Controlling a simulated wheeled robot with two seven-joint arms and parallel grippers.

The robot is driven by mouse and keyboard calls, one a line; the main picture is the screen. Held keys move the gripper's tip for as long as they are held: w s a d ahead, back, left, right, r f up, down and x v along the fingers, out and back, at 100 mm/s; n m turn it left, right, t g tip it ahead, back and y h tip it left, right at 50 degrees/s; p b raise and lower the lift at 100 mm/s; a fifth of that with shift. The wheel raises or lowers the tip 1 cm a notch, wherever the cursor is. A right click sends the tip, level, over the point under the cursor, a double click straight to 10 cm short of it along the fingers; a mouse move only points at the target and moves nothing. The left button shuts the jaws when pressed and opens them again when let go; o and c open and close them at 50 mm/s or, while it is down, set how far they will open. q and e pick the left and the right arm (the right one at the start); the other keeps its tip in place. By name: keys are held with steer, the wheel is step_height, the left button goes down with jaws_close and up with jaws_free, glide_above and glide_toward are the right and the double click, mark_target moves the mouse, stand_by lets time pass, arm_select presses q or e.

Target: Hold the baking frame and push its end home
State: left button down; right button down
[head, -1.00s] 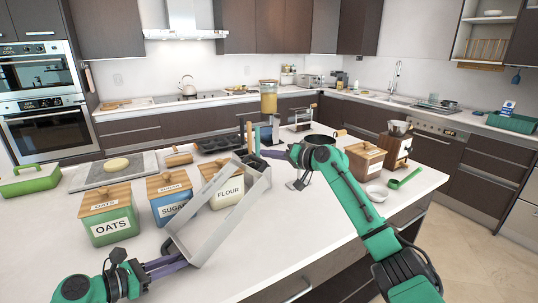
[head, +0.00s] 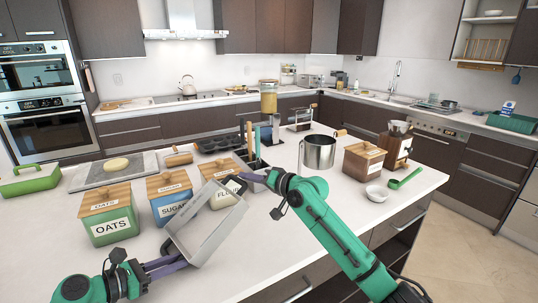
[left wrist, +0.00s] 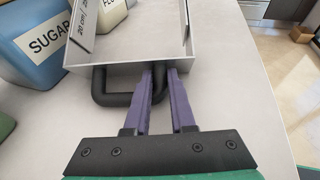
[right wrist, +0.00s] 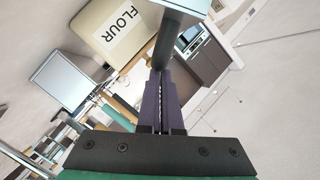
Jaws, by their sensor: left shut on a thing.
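The baking frame (head: 222,232) is an open grey metal rectangle, held tilted over the near part of the counter. It also shows in the left wrist view (left wrist: 125,67), with size markings inside. My left gripper (head: 178,262) is shut on the black loop handle (left wrist: 118,101) at its near end. My right gripper (head: 238,180) is at the far end; in the right wrist view its fingers (right wrist: 160,76) are together, with their tips against a dark bar (right wrist: 168,45). The exact contact there is partly hidden.
The oats (head: 110,225), sugar (head: 170,207) and flour (head: 222,198) canisters stand close left of and behind the frame. A steel pot (head: 318,153), a wooden box (head: 363,164) and a white bowl (head: 377,193) stand to the right. Counter at the front right is clear.

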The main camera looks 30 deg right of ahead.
arm_select(q)
steer(key=shift+d+r, duration=0.1)
steer(key=shift+r, duration=0.05)
arm_select(e)
steer(key=s+d+r, duration=0.4)
steer(key=s+d, duration=0.3)
steer(key=s, duration=0.1)
steer(key=shift+s, duration=0.15)
steer(key=shift+d, duration=0.1)
arm_select(q)
steer(key=c, duration=0.7)
jaws_free()
steer(key=shift+s, duration=0.1)
arm_select(e)
steer(key=shift+r, duration=0.1)
